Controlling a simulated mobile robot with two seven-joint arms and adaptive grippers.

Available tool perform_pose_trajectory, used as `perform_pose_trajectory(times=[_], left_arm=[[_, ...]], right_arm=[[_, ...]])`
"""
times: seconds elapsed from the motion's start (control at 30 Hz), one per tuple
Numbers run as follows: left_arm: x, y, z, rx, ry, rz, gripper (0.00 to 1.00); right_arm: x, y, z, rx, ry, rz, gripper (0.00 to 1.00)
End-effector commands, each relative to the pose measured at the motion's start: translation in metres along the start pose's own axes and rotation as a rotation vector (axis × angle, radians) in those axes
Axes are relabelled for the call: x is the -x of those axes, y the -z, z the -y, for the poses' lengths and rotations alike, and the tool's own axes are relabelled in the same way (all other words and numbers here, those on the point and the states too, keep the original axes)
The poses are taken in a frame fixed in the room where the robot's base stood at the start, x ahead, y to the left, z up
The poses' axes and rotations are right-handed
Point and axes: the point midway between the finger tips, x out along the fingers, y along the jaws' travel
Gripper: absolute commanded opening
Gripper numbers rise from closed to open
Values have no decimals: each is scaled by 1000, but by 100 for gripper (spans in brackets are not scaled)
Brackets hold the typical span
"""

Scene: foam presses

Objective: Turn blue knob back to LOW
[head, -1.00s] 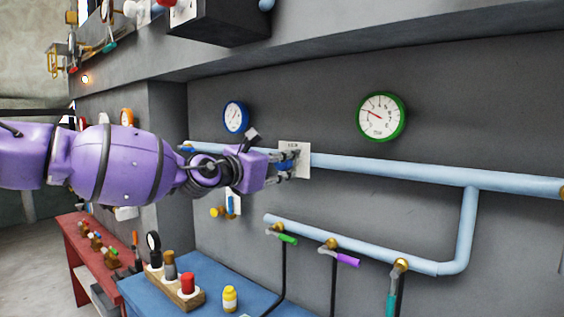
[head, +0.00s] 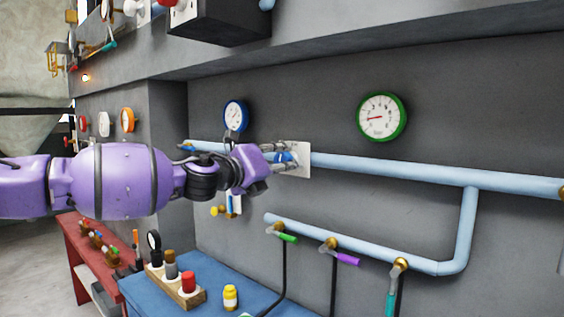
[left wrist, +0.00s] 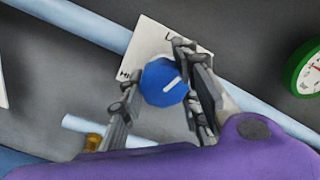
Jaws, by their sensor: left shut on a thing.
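The blue knob (left wrist: 165,82) sits on a white plate (left wrist: 155,45) on the wall, by the light blue pipe. In the left wrist view the knob's white pointer line slants. Parts of letters show at two edges of the plate; the words are not fully readable. My left gripper (head: 287,158) is shut on the knob, with one finger on each side of it. In the head view the gripper partly covers the knob and the plate (head: 304,160). The green-rimmed gauge (head: 382,117) hangs to the right, its red needle pointing left. My right gripper is not in view.
The light blue pipe (head: 400,174) runs along the wall, with valves with green (head: 287,238), purple (head: 347,259) and teal (head: 391,303) handles below. A blue-rimmed gauge (head: 236,116) hangs above my left arm. A blue bench (head: 255,294) stands below.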

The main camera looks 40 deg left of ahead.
Motion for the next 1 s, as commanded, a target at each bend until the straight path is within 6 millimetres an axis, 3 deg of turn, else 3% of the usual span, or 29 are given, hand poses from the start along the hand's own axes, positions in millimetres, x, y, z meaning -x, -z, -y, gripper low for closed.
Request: perform_pose_trajectory(times=[0.4, 1.0], left_arm=[[0, 4, -2, 250, -4, -2, 4], [0, 6, -3, 313, -5, -7, 4]], right_arm=[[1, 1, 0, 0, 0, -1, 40], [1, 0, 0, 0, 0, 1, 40]])
